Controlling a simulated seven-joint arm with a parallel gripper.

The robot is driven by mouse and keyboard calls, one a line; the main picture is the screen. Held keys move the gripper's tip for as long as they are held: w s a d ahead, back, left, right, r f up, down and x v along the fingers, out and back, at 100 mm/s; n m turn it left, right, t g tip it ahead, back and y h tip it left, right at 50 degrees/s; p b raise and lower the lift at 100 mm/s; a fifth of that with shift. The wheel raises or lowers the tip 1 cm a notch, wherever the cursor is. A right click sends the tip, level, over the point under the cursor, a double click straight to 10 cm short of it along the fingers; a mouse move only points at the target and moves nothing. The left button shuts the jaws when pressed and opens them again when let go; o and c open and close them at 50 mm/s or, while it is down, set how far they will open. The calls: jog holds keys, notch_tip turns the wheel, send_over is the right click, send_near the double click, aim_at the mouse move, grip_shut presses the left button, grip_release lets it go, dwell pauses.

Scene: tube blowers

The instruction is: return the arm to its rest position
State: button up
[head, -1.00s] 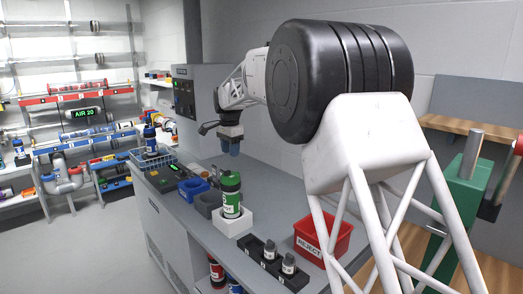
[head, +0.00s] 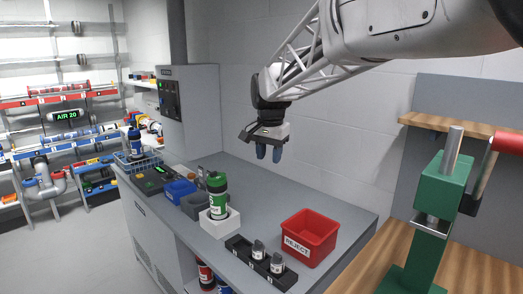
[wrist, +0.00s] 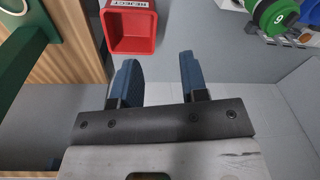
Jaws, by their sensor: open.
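My gripper (head: 269,152) hangs in the air above the back of the grey bench, its blue fingers pointing down. In the wrist view my gripper (wrist: 156,75) shows two blue fingers spread apart with nothing between them. My arm reaches in from the upper right of the head view.
The grey bench (head: 255,190) holds a red reject bin (head: 310,237), a green canister (head: 217,195) in a white holder, a black rack (head: 262,264) with small vials, and blue and grey cradles. A green press (head: 440,185) stands at right. Space around my gripper is clear.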

jog(key=s+d+f+n, duration=0.1)
jog(key=s+d+f, duration=0.3)
jog(key=s, duration=0.9)
jog(key=s+d+f+n+t, duration=0.1)
jog(key=s+d+f, duration=0.3)
jog(key=s, duration=0.9)
jog(key=s+d+f+n, duration=0.3)
jog(key=s+d, duration=0.5)
jog(key=s, duration=0.5)
jog(key=shift+s+d+f+t, duration=0.2)
jog(key=shift+s+f+t, duration=0.1)
jog(key=shift+f, duration=0.4)
